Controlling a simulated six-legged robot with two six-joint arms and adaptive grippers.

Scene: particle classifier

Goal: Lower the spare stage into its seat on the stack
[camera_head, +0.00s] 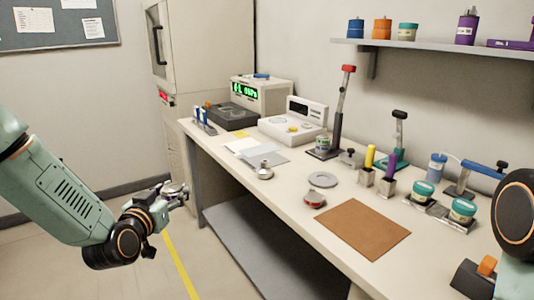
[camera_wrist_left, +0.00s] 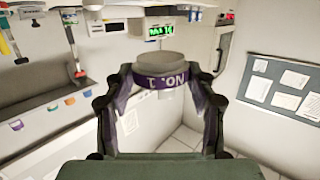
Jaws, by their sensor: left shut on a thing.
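My left gripper (camera_head: 176,192) is left of the bench in the head view, over the floor and apart from the bench. It is shut on a small round grey piece with a purple lettered band, which I take as the spare stage. In the left wrist view the spare stage (camera_wrist_left: 160,62) sits between the two fingers (camera_wrist_left: 160,85), which press on its sides. A small round metal piece (camera_head: 264,171) and a red and grey round piece (camera_head: 314,199) stand on the bench. I cannot tell which thing is the stack.
The bench (camera_head: 262,205) has a brown mat (camera_head: 362,229) at the front and a flat grey ring (camera_head: 323,180) behind it. A press with a red handle (camera_head: 340,105), a white instrument (camera_head: 293,122) and several jars stand further back. The floor left of the bench is clear.

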